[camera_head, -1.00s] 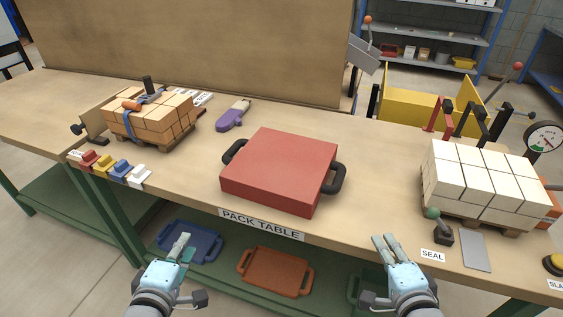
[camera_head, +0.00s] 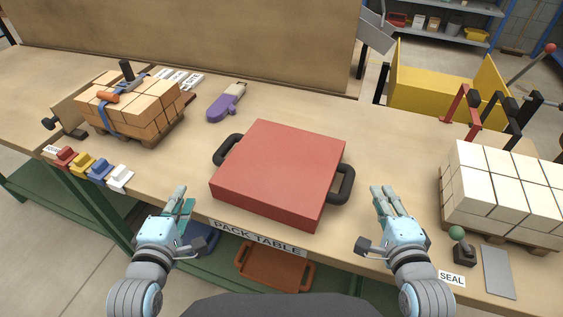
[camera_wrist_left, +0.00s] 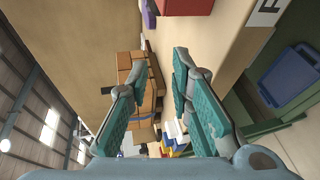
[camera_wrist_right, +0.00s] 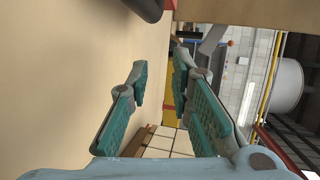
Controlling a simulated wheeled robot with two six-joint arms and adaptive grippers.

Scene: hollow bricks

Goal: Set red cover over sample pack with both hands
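The red cover (camera_head: 281,172), a flat square lid with black handles at its left (camera_head: 227,149) and right (camera_head: 346,186), sits on the pack table. Anything under it is hidden. A strapped pack of tan bricks (camera_head: 128,105) stands on a small pallet at left, and white bricks (camera_head: 500,188) stand on another at right; I cannot tell which is the sample pack. My left gripper (camera_head: 178,202) is open and empty, in front and left of the cover. My right gripper (camera_head: 388,202) is open and empty, right of the cover, apart from its right handle.
A purple-handled tool (camera_head: 226,103) lies behind the cover. Coloured blocks (camera_head: 83,165) line the front left edge. A green-knobbed lever (camera_head: 459,240) and grey plate (camera_head: 497,271) lie at front right. An orange tray (camera_head: 270,268) is on the lower shelf. Table space beside the cover is clear.

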